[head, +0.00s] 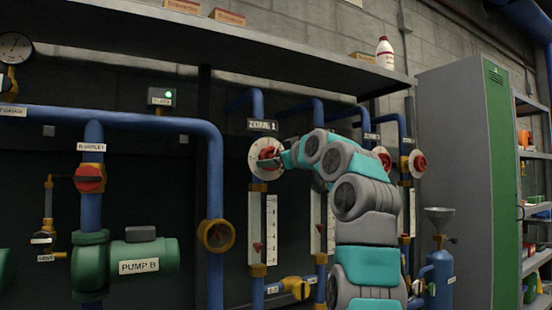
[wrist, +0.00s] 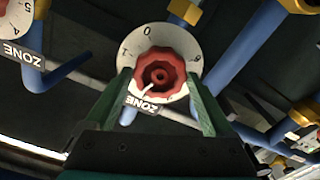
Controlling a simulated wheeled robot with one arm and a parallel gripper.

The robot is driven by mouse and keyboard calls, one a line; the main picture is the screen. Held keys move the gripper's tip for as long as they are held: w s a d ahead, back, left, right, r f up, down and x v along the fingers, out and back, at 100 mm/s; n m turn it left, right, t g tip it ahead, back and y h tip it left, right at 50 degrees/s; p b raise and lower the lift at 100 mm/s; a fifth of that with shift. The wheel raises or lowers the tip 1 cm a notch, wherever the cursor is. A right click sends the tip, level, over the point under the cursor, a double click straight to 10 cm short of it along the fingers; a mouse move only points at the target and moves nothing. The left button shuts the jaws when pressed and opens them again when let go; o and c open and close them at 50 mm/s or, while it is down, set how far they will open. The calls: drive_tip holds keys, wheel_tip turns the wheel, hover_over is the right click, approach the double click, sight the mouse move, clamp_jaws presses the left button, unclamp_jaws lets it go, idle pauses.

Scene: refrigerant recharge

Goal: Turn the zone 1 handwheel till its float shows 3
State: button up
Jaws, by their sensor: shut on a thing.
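The zone 1 handwheel (head: 267,154) is a red knob on a round white dial, below a dark ZONE 1 label (head: 262,125) in the head view. In the wrist view the handwheel (wrist: 160,75) sits between the two green fingers of my gripper (wrist: 160,84), which is shut on it. A white mark on the knob points down and left there, toward the upside-down ZONE label. In the head view my gripper (head: 284,158) meets the dial from the right. The zone 1 gauge (head: 271,228) is a white upright scale below, with a red float (head: 257,247) low on it; its figures are too small to read.
Other zone gauges and red handwheels (head: 418,163) stand to the right, partly behind my arm. Blue pipes (head: 215,180) and pump B (head: 145,257) are at the left. A shelf (head: 250,40) runs above, and a grey-green cabinet (head: 460,180) stands at the right.

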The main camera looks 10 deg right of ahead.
drive_tip(key=o, duration=1.3)
drive_tip(key=shift+w+f+n, duration=0.1)
drive_tip(key=shift+n, duration=0.2)
drive_tip(key=b+v, duration=0.4)
drive_tip(key=v, duration=0.3)
